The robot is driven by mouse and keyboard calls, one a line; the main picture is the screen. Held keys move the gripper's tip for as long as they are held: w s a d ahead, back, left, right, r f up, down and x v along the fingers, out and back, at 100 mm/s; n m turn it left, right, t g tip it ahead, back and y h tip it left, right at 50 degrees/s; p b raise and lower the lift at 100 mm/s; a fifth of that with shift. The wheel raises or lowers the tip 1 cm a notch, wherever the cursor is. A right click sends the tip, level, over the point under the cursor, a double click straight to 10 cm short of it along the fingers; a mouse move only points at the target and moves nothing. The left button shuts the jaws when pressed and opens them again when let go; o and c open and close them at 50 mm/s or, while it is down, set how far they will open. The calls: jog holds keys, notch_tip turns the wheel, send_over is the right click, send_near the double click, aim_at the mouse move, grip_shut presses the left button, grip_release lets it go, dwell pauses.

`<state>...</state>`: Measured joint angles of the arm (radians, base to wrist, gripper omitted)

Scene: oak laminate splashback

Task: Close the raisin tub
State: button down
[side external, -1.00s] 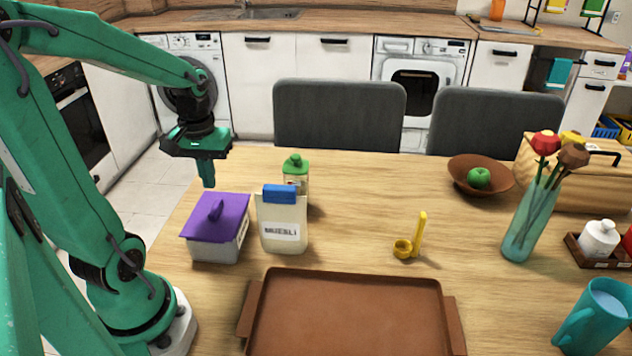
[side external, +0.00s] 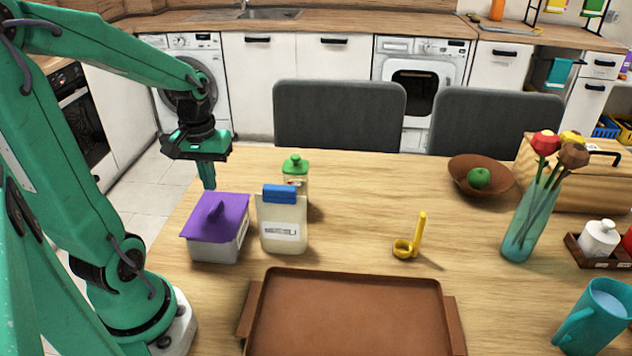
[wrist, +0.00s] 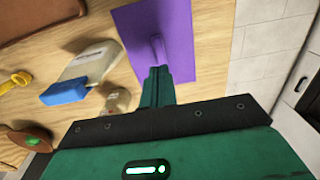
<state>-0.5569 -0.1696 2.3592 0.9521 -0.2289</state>
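A pale grey tub (side external: 217,250) with a flat purple lid (side external: 228,222) stands at the left of the table; I take it for the raisin tub, though its label is not readable. The lid lies over the top and overhangs the left side; I cannot tell whether it is seated. My gripper (side external: 207,184) is just behind the lid, pointing down, fingers together and nothing seen between them. In the wrist view the fingertips (wrist: 158,72) are close to the handle of the purple lid (wrist: 180,40); I cannot tell whether they touch. The lid hides the tub body there.
A muesli container (side external: 284,220) with a blue lid stands right beside the tub. A green-topped jar (side external: 295,167) is behind it. A brown tray (side external: 345,315) lies in front, and a yellow scoop (side external: 405,247) to the right.

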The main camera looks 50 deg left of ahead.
aim_at(215, 206)
jog(key=shift+f, duration=2.45)
jog(key=shift+r, duration=0.15)
notch_tip(215, 206, up, 7)
dwell(1.7)
jog(key=shift+d, duration=0.1)
jog(key=d+r+m+t, duration=0.2)
jog(key=d+r+m, duration=0.1)
jog(key=d, duration=0.4)
jog(key=d+r+m+t, duration=0.3)
jog(key=d+r+m, duration=0.1)
jog(key=d+m, duration=0.2)
jog(key=shift+d+t, duration=0.3)
jog(key=shift+d, duration=0.1)
